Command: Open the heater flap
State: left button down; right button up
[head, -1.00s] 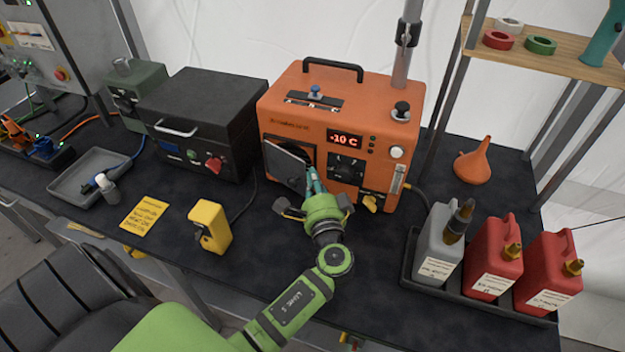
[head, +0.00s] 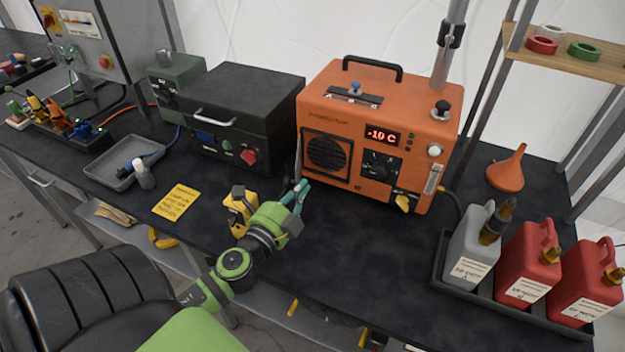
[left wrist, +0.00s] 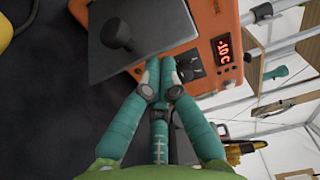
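The orange heater (head: 385,105) stands on the dark bench and its display reads -10 C. Its grey flap (head: 298,150) stands wide open at the heater's left side, almost edge-on in the head view, and the round black grille (head: 327,153) is uncovered. In the left wrist view the flap (left wrist: 150,45) is a broad grey plate with a black knob (left wrist: 117,30). My left gripper (head: 299,190) is at the flap's lower front, its teal fingertips (left wrist: 167,75) drawn together with nothing seen between them. I cannot tell whether they touch the flap. My right gripper is not in view.
A yellow box (head: 238,222) stands close behind my left wrist, partly hidden. A black case (head: 240,115) is left of the heater. A tray (head: 447,285) with one grey and two red canisters is at the right. The bench in front of the heater is clear.

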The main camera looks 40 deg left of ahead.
pick_arm(q)
jog(key=shift+s+a, duration=0.45)
jog(key=shift+a, duration=0.15)
jog(key=shift+s+a, duration=0.4)
jog(key=shift+a, duration=0.2)
jog(key=shift+s, duration=0.1)
jog(key=s+d, duration=0.2)
jog(key=s, duration=0.9)
jog(key=shift+s, duration=0.35)
